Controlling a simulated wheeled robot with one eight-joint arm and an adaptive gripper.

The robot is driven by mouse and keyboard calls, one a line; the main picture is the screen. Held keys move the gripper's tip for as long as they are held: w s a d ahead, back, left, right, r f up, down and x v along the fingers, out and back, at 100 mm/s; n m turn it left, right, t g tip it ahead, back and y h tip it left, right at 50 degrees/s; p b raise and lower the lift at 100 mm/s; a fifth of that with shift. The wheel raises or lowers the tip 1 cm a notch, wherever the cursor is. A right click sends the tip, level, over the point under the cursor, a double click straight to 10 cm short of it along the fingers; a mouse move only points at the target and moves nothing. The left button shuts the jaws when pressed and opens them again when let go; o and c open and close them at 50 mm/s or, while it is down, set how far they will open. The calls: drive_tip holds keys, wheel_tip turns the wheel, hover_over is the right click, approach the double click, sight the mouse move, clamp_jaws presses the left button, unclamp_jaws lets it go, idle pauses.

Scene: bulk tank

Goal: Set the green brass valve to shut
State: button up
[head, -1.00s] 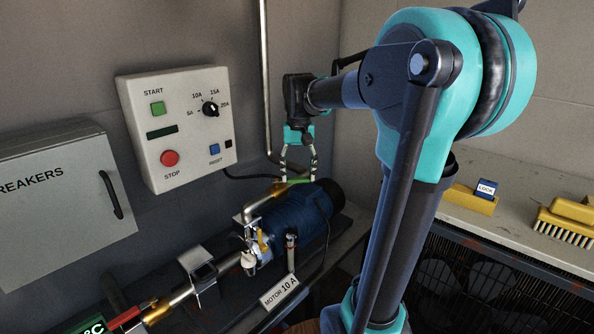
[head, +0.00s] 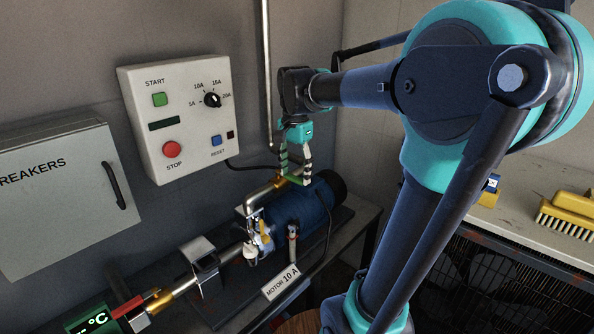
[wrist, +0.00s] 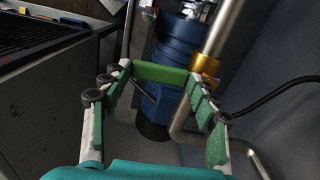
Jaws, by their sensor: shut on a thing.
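The green valve handle (wrist: 160,73) is a flat bar in the wrist view. It spans between my two fingertips, and its right end lies by the brass valve body (wrist: 207,68) on the pipe. In the head view the brass body (head: 279,184) sits above the blue motor, partly hidden by my fingers. My gripper (head: 294,178) reaches down from above, shut on the handle; its fingers also show in the wrist view (wrist: 162,82). The handle appears to point away from the pipe's line, but its exact angle is hard to tell.
The blue motor (head: 305,209) lies just below my gripper. A control box (head: 186,125) with start and stop buttons hangs on the wall to the left, and a vertical pipe (head: 266,70) runs behind. A second valve with a red handle (head: 128,309) is at lower left.

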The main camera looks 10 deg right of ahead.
sight(295, 178)
drive_tip(key=shift+s+a, duration=0.1)
idle(0.5)
drive_tip(key=o, duration=1.7)
wheel_tip(295, 178, up, 12)
